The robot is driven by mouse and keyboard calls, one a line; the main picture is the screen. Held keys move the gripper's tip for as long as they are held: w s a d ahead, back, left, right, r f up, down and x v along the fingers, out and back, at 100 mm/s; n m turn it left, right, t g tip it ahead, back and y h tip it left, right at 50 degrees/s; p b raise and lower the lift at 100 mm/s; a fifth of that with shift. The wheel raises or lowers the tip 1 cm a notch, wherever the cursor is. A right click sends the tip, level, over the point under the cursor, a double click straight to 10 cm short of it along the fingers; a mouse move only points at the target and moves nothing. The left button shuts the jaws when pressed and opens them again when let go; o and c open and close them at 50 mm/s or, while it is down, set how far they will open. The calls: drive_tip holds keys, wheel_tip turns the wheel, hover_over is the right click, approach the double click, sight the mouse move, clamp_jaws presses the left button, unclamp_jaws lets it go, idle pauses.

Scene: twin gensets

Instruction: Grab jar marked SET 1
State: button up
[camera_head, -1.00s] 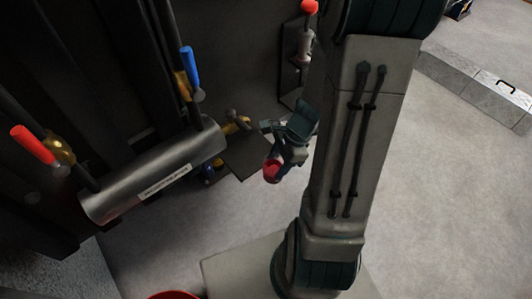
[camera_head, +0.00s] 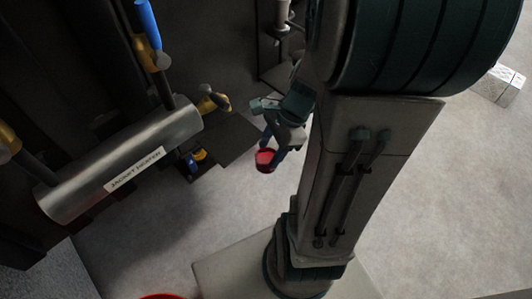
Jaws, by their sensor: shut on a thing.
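My gripper (camera_head: 268,148) is right of centre-left in the head view, pointing down, with its fingers closed on a small red round object (camera_head: 265,161). The red object looks like a jar or its lid. No SET 1 marking can be read on it. My arm hides part of the area to the right of the gripper.
A grey metal cylinder labelled JACKET HEATER (camera_head: 125,165) is at the left, with a blue-handled valve (camera_head: 148,25) above it. A dark shelf plate (camera_head: 222,138) with small blue and yellow items (camera_head: 195,160) is left of the gripper. A red rim (camera_head: 163,296) shows at the bottom edge.

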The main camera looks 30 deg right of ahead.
drive_tip(key=shift+s+d+f+b, duration=0.15)
drive_tip(key=shift+s+b, duration=0.65)
drive_tip(key=shift+b, duration=0.5)
drive_tip(key=shift+s+d+p, duration=0.2)
drive_tip(key=shift+s, duration=0.45)
drive_tip(key=shift+s+d+p, duration=0.15)
drive_tip(key=shift+s+d, duration=0.05)
drive_tip(key=shift+s, duration=0.45)
